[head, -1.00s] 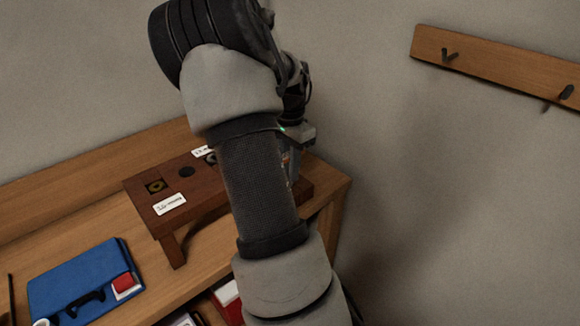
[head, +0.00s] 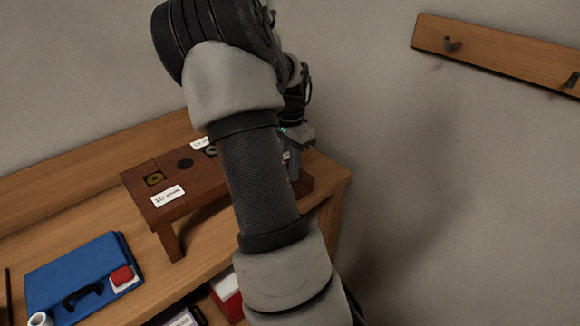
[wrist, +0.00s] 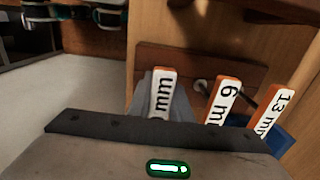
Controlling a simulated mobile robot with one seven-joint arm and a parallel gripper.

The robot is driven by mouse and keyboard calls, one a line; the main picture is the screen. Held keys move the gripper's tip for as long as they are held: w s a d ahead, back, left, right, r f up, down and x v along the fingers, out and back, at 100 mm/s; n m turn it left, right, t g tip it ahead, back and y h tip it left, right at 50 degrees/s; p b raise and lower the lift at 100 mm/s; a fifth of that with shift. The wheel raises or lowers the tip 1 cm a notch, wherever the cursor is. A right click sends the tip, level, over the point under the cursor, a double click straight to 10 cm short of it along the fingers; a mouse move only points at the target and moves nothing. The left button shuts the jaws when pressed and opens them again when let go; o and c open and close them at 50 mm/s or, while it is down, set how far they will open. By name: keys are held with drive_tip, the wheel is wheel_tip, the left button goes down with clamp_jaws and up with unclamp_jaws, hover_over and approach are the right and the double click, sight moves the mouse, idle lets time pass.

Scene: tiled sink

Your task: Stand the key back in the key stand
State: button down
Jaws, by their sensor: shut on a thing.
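The key stand (head: 205,176) is a dark red-brown wooden bench with round holes and white labels on the tabletop. One hole at its left end has a yellowish rim, and a label in front of it reads 10 mm. My gripper (head: 291,163) is at the stand's right end, mostly hidden behind my arm. In the wrist view a grey finger shows beside an upright key tag (wrist: 161,96) with orange edges and "mm" on its white face. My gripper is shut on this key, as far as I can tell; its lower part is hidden.
In the wrist view a 6 mm tag (wrist: 222,100) and a 13 mm tag (wrist: 275,112) stand tilted to the right. A blue case (head: 75,272) lies on the tabletop at left. A wall rail with hooks (head: 490,58) is at upper right.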

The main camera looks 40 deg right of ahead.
drive_tip(key=c, duration=1.5)
unclamp_jaws()
drive_tip(key=shift+c, duration=0.2)
wheel_tip(320, 180, up, 17)
drive_tip(key=p, duration=0.3)
drive_tip(key=shift+r, duration=0.2)
